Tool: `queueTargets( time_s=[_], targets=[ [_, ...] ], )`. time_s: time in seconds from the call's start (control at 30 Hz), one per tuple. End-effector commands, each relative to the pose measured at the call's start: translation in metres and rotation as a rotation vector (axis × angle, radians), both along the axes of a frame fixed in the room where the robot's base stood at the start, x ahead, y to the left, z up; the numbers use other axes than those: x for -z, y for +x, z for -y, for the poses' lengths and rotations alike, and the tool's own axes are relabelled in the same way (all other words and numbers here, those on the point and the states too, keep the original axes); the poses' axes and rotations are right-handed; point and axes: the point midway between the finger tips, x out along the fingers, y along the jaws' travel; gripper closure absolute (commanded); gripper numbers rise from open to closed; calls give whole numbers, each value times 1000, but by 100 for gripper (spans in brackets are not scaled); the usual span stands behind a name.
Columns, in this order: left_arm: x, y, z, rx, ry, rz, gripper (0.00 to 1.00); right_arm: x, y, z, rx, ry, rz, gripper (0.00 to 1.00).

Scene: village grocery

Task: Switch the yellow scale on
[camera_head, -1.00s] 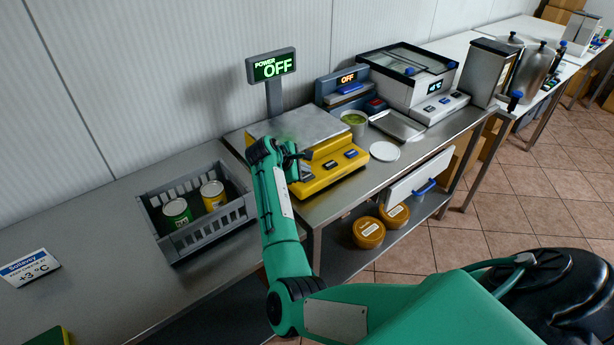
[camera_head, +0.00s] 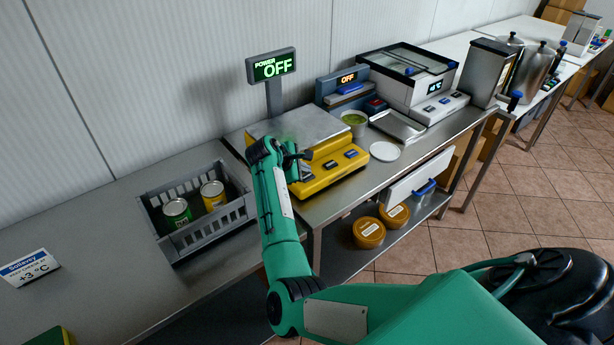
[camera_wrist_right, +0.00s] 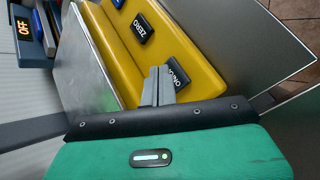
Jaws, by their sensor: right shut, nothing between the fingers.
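The yellow scale (camera_head: 338,170) stands on the steel counter with a bare metal plate (camera_head: 312,123) on top. Its post display (camera_head: 272,67) reads "POWER OFF" in green. The wrist view shows the yellow front panel (camera_wrist_right: 175,50) with a ZERO button (camera_wrist_right: 143,27) and the ON/OFF button (camera_wrist_right: 178,75). My right gripper (camera_head: 297,156) is shut and empty over the near left end of the panel. In the wrist view its fingertips (camera_wrist_right: 159,70) are right beside the ON/OFF button and partly cover it. I cannot tell whether they touch it. My left gripper is out of view.
A grey crate (camera_head: 212,237) with a green can (camera_head: 177,214) and a yellow can (camera_head: 213,195) stands left of my right arm.

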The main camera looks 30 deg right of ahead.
Motion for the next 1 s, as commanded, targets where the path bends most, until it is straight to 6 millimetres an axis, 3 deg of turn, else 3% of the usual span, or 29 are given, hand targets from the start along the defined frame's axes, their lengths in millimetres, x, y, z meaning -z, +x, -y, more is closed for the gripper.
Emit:
queueTargets(
  time_s=[1.0],
  targets=[
    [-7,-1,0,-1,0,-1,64,9,0,0,0,0,0,100]
  ],
)
